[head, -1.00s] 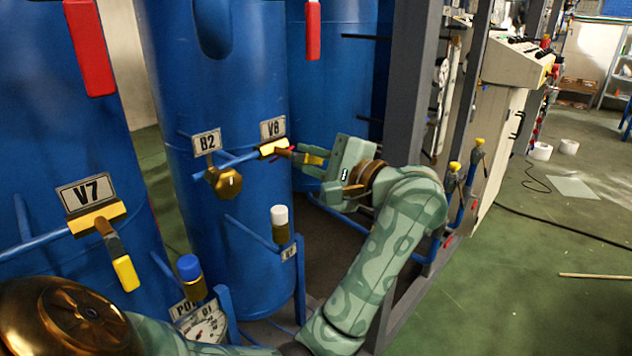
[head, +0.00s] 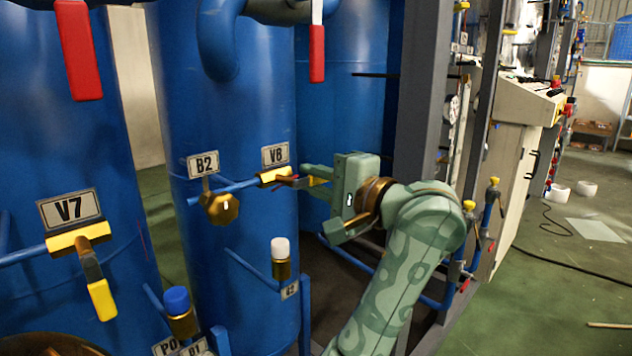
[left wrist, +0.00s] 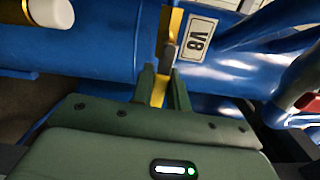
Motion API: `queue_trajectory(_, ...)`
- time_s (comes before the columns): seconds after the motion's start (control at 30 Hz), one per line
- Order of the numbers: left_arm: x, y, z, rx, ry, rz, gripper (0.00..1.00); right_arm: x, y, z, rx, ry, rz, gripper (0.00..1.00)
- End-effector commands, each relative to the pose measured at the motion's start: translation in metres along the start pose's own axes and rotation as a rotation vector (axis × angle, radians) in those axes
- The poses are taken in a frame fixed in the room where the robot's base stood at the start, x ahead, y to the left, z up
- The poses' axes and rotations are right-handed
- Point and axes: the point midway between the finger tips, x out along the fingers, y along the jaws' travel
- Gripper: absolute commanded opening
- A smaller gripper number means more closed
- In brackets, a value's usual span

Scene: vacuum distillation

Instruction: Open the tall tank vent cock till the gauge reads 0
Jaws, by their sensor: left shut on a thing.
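The V8 cock has a yellow body (head: 274,177) on a thin blue pipe on the tall blue tank (head: 235,110), below the V8 plate (head: 275,155). Its handle, with a yellow grip (head: 317,181), points right, roughly in line with the pipe. My left gripper (head: 312,182) is shut on this grip from the right. In the left wrist view the yellow handle (left wrist: 159,90) sits between the two fingers, beside the V8 plate (left wrist: 202,38). The gauge dial is out of view; only plates at the bottom edge (head: 180,347) show. My right gripper is not in view.
A brass fitting (head: 219,207) labelled B2 sits left of V8. A white-capped valve (head: 280,258) stands below. The V7 cock (head: 78,238), with its handle down, is at left. A grey post (head: 423,110) rises behind my left arm. The green floor at right is mostly clear.

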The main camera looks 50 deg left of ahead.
Motion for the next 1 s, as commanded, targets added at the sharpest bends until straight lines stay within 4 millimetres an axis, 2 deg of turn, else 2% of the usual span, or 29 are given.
queue_trajectory(0.13, 0.0, 0.001, 0.0, 0.0, 0.001, 0.002, 0.0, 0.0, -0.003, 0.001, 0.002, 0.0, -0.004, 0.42)
queue_trajectory(0.17, 0.0, 0.001, 0.0, 0.0, 0.001, 0.002, 0.22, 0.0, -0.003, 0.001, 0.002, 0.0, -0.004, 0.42)
queue_trajectory(0.2, 0.0, 0.001, 0.0, 0.0, 0.001, 0.002, 0.33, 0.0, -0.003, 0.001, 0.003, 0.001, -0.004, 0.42)
queue_trajectory(0.23, 0.0, 0.001, 0.0, 0.0, 0.001, 0.002, 0.38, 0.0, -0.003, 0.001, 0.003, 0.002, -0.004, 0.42)
queue_trajectory(0.5, -0.001, 0.0, 0.0, 0.001, 0.001, 0.001, 0.38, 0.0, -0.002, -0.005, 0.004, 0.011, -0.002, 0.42)
queue_trajectory(0.63, -0.01, 0.0, -0.001, 0.002, 0.002, 0.002, 0.38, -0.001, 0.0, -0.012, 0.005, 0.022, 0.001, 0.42)
queue_trajectory(0.77, -0.036, -0.002, 0.0, 0.002, 0.005, 0.003, 0.38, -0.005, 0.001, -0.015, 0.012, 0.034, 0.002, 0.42)
queue_trajectory(1.0, -0.103, -0.001, 0.0, 0.004, 0.005, 0.004, 0.38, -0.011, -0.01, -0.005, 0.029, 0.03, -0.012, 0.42)
